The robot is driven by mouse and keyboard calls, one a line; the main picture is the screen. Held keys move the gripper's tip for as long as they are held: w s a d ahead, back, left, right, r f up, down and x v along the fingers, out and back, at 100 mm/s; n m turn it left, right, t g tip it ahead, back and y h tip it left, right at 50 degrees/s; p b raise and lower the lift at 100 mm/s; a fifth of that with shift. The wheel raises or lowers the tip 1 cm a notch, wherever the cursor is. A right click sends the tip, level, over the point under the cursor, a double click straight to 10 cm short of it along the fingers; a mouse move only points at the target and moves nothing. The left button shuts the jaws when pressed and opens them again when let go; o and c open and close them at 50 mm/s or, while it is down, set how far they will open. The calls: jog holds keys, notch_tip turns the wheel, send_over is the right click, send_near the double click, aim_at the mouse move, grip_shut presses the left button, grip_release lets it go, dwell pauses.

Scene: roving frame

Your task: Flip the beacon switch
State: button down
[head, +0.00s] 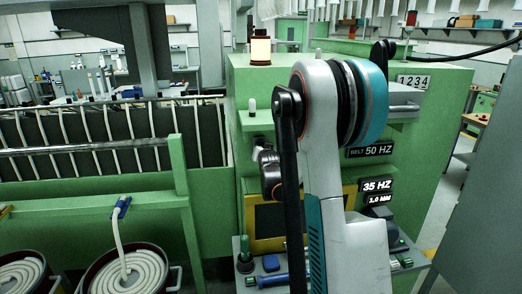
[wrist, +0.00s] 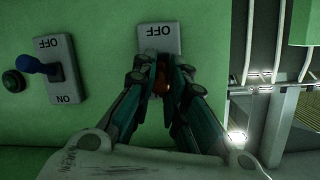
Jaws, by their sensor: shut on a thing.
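In the wrist view, a grey switch plate (wrist: 172,38) marked OFF, upside down, is fixed to a green panel. My gripper (wrist: 160,80) is in front of it, shut on a small red-orange lever (wrist: 161,88), of which only a sliver shows between the fingers. The lower part of the plate is hidden by the fingers. In the head view, the beacon (head: 260,50), a pale cream lamp with a dark cap, stands on top of the green machine. My arm hides most of the gripper and the switch there.
The head view shows bins of coiled sliver (head: 128,270) at lower left and a grey panel (head: 485,190) at right.

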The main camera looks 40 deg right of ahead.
jog(key=c, duration=1.6)
grip_release()
jog(key=shift+o, duration=0.2)
jog(key=v, duration=1.2)
